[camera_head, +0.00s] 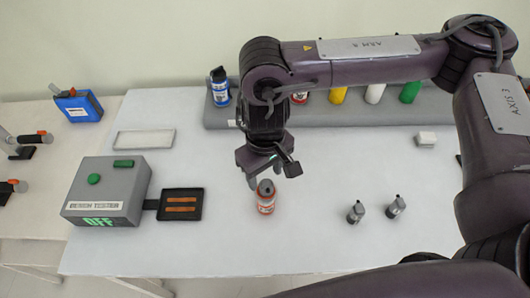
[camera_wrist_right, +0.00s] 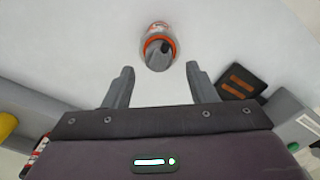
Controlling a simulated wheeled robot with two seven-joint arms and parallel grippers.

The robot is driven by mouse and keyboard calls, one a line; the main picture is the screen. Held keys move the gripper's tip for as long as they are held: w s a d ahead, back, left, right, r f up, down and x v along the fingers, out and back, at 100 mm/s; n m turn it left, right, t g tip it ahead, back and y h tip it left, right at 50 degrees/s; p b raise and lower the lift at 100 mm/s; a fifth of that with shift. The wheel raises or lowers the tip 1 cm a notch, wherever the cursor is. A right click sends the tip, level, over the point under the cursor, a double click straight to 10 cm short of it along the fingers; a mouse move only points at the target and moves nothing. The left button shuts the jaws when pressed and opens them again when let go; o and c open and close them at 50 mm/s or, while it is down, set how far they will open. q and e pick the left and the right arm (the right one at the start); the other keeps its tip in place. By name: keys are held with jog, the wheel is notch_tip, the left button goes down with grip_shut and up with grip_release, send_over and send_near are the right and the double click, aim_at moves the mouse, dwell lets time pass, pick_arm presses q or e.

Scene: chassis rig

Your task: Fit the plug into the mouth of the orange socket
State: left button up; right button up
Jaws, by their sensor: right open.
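The orange socket (camera_head: 266,204) stands upright on the white table, with white bands on its body. A grey plug (camera_head: 265,187) with a dark tip sits at its mouth. In the right wrist view the plug (camera_wrist_right: 158,57) shows inside the orange rim of the socket (camera_wrist_right: 148,38). How deep it sits I cannot tell. My right gripper (camera_head: 265,177) is open and points down just above the plug. In the right wrist view its fingers (camera_wrist_right: 160,78) are apart with nothing between their tips. My left gripper is not in view.
Two small grey pieces (camera_head: 355,212) (camera_head: 395,206) stand to the right. A grey box (camera_head: 110,180) reading OFF and a black tray (camera_head: 182,191) with orange strips lie left. Behind is a grey rack (camera_head: 320,113) with several coloured bottles. A white block (camera_head: 426,139) lies back right.

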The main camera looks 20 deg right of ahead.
aim_at(266, 185)
notch_tip(266, 185, up, 7)
jog(key=shift+s+r, duration=0.2)
jog(key=shift+d, duration=0.1)
jog(key=shift+f, duration=0.1)
dwell(0.4)
